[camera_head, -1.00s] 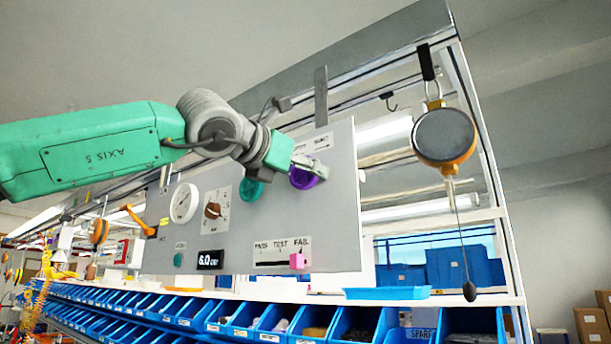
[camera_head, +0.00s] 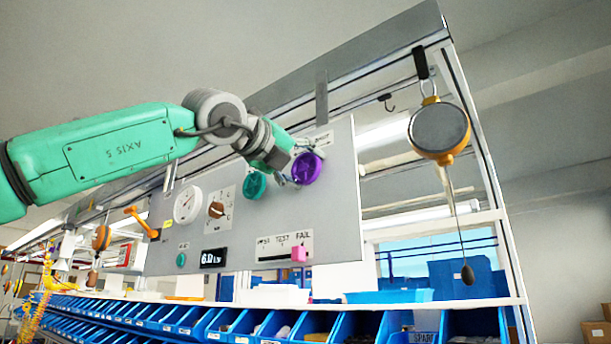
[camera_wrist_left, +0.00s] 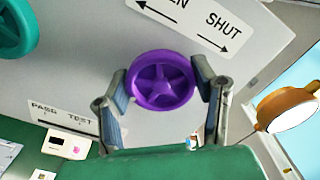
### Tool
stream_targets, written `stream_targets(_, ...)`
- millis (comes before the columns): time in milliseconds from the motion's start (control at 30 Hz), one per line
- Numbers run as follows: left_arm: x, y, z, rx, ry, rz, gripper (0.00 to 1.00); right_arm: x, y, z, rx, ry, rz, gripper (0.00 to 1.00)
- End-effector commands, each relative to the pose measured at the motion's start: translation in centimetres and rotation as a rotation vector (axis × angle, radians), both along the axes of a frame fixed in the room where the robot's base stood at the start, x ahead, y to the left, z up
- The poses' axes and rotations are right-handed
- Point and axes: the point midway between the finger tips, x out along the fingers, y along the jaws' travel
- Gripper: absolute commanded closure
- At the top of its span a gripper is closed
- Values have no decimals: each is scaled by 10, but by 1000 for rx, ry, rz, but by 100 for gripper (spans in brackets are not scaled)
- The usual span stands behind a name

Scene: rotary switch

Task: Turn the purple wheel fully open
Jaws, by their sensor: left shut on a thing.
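The purple wheel (camera_head: 309,167) is mounted at the upper right of the grey panel (camera_head: 335,215), under a label. In the left wrist view the purple wheel (camera_wrist_left: 162,80) shows its spokes facing me, and the label (camera_wrist_left: 190,18) above reads "SHUT" with a right arrow; the word by the left arrow is cut off, ending in "EN". My left gripper (camera_head: 293,172) reaches the wheel from the left. In the left wrist view its fingers (camera_wrist_left: 161,88) are shut on the wheel's rim, one on each side. My right gripper is not in view.
A teal wheel (camera_head: 255,184) sits close left of the purple one. A brown knob (camera_head: 216,209), a gauge (camera_head: 188,205) and a pink slider (camera_head: 299,254) are on the same panel. An orange-rimmed round device (camera_head: 440,130) hangs to the right. Blue bins (camera_head: 355,324) line the bottom.

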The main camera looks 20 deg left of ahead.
Motion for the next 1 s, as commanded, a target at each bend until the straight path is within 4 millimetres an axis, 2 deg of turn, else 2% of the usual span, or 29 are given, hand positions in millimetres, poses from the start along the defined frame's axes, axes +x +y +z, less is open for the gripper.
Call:
stream_targets(33, 2, 0, -6, -40, 22, 2, 76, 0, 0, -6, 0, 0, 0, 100)
stream_targets(1000, 4, 3, -9, -865, 320, 9, 75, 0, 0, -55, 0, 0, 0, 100)
